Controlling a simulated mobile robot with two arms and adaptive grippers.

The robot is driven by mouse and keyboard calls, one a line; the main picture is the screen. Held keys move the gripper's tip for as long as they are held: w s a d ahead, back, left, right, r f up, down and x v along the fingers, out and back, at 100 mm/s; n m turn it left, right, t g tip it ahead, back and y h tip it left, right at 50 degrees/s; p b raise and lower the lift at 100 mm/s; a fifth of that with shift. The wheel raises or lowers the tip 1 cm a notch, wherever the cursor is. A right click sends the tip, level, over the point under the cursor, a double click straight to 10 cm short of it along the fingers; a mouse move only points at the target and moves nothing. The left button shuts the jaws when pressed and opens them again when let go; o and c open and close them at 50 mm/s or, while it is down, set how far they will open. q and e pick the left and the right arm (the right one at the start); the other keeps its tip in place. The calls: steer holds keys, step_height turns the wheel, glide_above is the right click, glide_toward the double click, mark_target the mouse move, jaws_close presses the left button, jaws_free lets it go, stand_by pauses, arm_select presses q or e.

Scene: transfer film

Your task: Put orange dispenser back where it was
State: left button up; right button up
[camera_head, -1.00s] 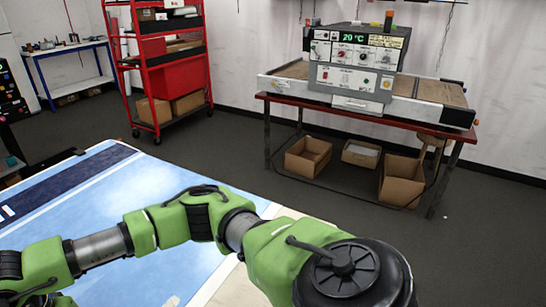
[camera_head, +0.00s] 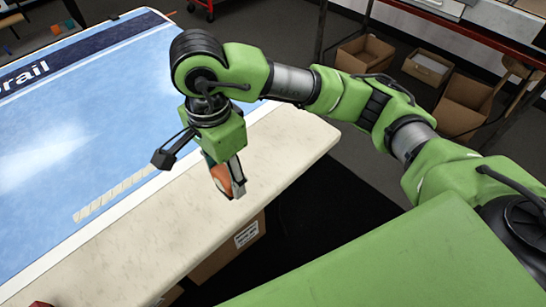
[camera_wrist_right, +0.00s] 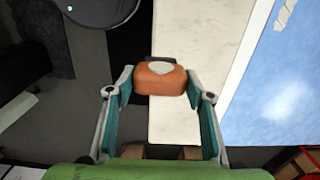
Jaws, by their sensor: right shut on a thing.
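The orange dispenser (camera_head: 220,180) is between the fingers of my right gripper (camera_head: 229,187) in the head view. In the right wrist view the dispenser (camera_wrist_right: 160,80) shows as a rounded orange block with a pale patch, between the two teal-lined fingers. My right gripper is shut on it and points down over the cream margin of the table (camera_head: 285,150). The dispenser looks held above the table top; the exact gap cannot be told. My left gripper is not in view.
A blue printed film (camera_head: 90,120) covers much of the table. A cardboard box (camera_head: 230,252) sits under the near table edge. Open cardboard boxes (camera_head: 465,105) lie beneath a red-framed bench at the back right. A small red thing (camera_head: 38,300) shows at the bottom left.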

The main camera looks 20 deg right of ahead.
steer(key=w+d+f+p, duration=0.1)
steer(key=w+d+f, duration=0.1)
steer(key=w+f, duration=0.1)
steer(key=w+d+f+p, duration=0.1)
steer(key=w+d+f, duration=0.2)
steer(key=w+f, duration=0.1)
steer(key=w+d+f+p, duration=0.1)
steer(key=w+d+f, duration=0.2)
steer(key=f, duration=0.2)
steer(key=shift+w+d+f, duration=0.1)
steer(key=shift+w+f, duration=0.15)
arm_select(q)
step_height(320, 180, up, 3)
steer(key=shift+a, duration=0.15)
arm_select(e)
steer(key=shift+f, duration=0.1)
steer(key=shift+f, duration=0.1)
steer(key=o, duration=0.7)
steer(key=shift+f, duration=0.1)
steer(key=shift+c, duration=0.2)
steer(key=o, duration=0.4)
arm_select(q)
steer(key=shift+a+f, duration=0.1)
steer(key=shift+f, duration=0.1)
